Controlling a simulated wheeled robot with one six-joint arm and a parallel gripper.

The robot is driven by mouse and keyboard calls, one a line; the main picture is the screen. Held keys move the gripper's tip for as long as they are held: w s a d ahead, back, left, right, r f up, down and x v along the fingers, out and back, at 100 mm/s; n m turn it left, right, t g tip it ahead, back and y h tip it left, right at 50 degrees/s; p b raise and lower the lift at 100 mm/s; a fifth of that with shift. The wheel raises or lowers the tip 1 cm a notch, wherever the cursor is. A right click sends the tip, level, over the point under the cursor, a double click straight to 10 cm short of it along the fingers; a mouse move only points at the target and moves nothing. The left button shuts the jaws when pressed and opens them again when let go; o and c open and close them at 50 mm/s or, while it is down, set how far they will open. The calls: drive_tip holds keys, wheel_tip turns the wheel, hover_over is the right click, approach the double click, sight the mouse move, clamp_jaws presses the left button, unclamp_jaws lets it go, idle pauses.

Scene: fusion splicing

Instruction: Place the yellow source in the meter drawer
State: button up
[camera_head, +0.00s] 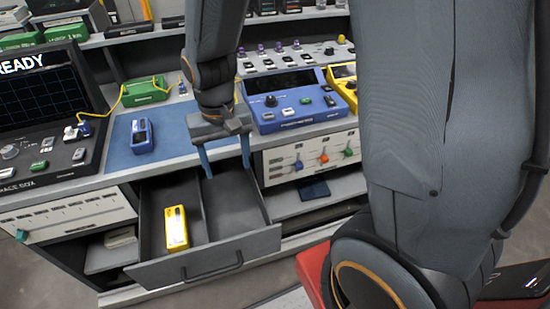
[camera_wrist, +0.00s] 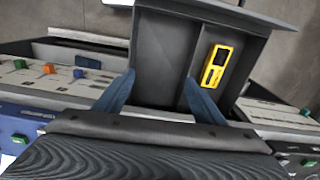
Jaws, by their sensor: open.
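The yellow source (camera_head: 176,229) lies in the left compartment of the pulled-out meter drawer (camera_head: 205,262), beside the divider. In the wrist view the yellow source (camera_wrist: 216,66) shows in the compartment to the right of the divider, apart from my fingers. My gripper (camera_head: 227,172) is open and empty, its blue fingers pointing down over the back part of the drawer. In the wrist view my gripper (camera_wrist: 158,92) has its fingers spread wide, with nothing between them. The drawer's other compartment is empty.
A blue handheld device (camera_head: 142,137) stands on a blue mat (camera_head: 118,160) left of my gripper. A blue meter (camera_head: 295,100) is on the bench to the right. A black instrument reading READY (camera_head: 40,95) stands at the left. A yellow cable runs behind the mat.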

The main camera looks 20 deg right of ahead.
drive_tip(key=s+d+r, duration=0.3)
drive_tip(key=s+d, duration=0.4)
drive_tip(key=d, duration=0.3)
drive_tip(key=shift+r, duration=0.35)
